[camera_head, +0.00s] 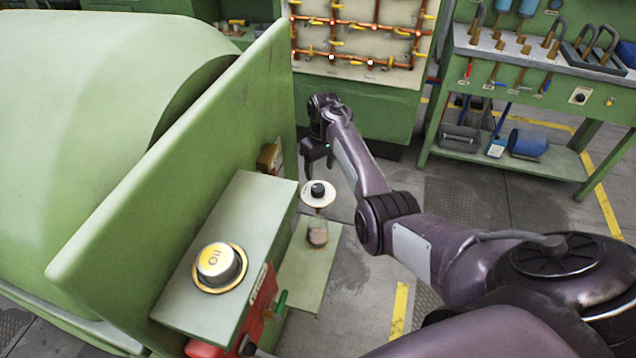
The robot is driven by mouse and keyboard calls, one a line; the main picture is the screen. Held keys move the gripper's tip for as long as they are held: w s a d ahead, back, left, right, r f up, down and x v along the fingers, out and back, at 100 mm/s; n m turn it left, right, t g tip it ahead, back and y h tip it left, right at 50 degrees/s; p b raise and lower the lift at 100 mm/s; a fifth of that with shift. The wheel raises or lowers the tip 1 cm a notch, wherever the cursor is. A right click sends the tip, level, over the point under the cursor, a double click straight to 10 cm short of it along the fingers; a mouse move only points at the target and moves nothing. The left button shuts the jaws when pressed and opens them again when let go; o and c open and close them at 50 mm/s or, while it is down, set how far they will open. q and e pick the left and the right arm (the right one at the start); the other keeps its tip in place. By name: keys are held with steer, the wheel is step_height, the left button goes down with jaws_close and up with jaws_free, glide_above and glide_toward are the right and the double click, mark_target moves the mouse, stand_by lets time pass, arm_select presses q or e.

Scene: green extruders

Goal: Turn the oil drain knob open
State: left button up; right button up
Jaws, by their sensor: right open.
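A round knob (217,263) with a silver-and-yellow cap and dark lettering, which looks like OIL, sits in a yellow ring on top of a green box (255,205). A smaller black knob (318,189) on a white disc stands on a clear cup beyond the box; I cannot tell which of the two is the drain knob. My right arm reaches in from the lower right. My right gripper (317,160) is open and empty, beyond the box and just behind the black knob, apart from the lettered knob. My left gripper is not in view.
A tall green panel (190,170) and a rounded green machine body (90,90) stand on the left. A red part (262,308) with a green handle is at the box's front right. A pipe board (360,35) and a tool bench (520,70) stand behind.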

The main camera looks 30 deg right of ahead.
mark_target(319, 187)
steer(key=f+b, duration=0.6)
steer(key=f, duration=0.1)
steer(key=shift+a+f+b, duration=0.2)
steer(key=shift+f+b, duration=0.05)
steer(key=shift+b, duration=0.15)
steer(key=shift+r, duration=0.1)
steer(key=c, duration=1)
